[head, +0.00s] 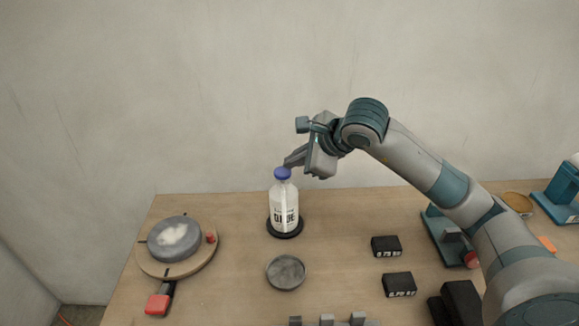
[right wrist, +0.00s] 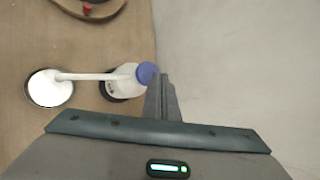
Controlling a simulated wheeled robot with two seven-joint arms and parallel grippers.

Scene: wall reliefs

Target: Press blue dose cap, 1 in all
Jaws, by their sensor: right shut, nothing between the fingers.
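A white bottle (head: 284,206) with a blue cap (head: 283,173) stands upright on a dark round base (head: 285,230). My right gripper (head: 291,161) is shut and empty, its fingertips at the cap's upper right side. In the right wrist view the fingertips (right wrist: 160,84) are right beside the blue cap (right wrist: 147,73); I cannot tell whether they touch it. There a thin white bar or stream runs from near the cap to a round dish (right wrist: 49,88) that looks white inside. The dish looks grey in the head view (head: 285,272). My left gripper is not in view.
A round wooden board with a grey disc (head: 174,238) is at the left. Dark blocks (head: 385,246) lie right of the dish. A teal device (head: 448,236) and a yellowish dish (head: 518,203) are farther right. A plain wall stands behind the table.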

